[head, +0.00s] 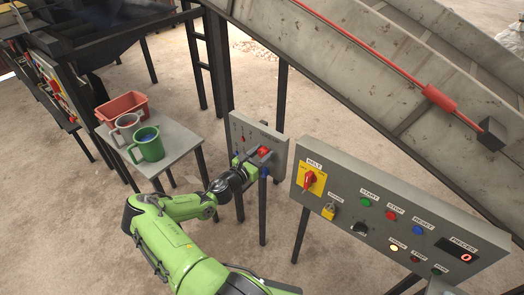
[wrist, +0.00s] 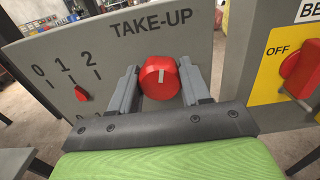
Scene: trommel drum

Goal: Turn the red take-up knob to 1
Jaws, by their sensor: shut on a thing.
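The red take-up knob (wrist: 160,77) is on a grey panel (wrist: 190,40) under the label TAKE-UP. A white line on the knob points about straight up in the wrist view. My gripper (wrist: 160,88) has one finger on each side of the knob and is shut on it. To the left is a scale (wrist: 64,75) marked 0, 1 and 2, with a small red pointer (wrist: 82,94) below it; its exact reading is hard to tell. In the head view the knob (head: 264,152) is partly behind my gripper (head: 256,164).
A larger panel (head: 385,222) with a yellow-backed red BELT switch (head: 310,181) and several buttons stands to the right. A small table (head: 186,143) at left holds a red bin (head: 122,107), a grey mug (head: 127,128) and a green mug (head: 149,146).

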